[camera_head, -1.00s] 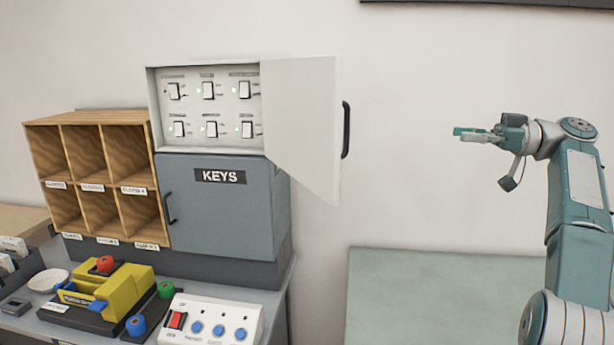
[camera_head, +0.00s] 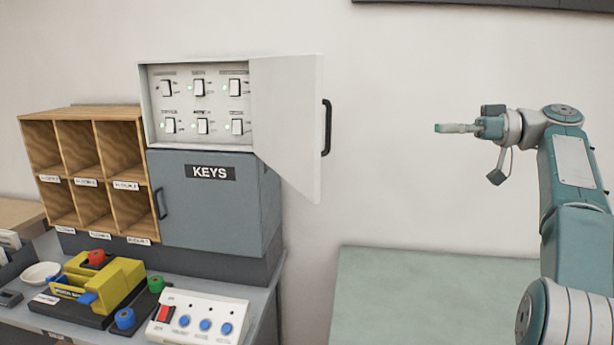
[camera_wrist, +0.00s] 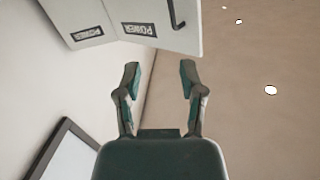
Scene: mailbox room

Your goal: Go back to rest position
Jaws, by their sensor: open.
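My gripper (camera_head: 442,128) is at the right of the head view, raised in front of the bare wall and pointing left. It also shows in the wrist view (camera_wrist: 159,80), with its two fingers apart and nothing between them. My gripper is well to the right of the open white switch cabinet door (camera_head: 288,125) and does not touch it. The wrist view shows white panels with POWER labels (camera_wrist: 137,30) beyond the fingers.
The switch cabinet (camera_head: 200,142) sits above a shut grey KEYS cabinet (camera_head: 215,215). Wooden pigeonholes (camera_head: 100,113) stand at left. A yellow device (camera_head: 127,275) and a white button box (camera_head: 220,313) sit on the counter. A pale green surface (camera_head: 430,290) is clear.

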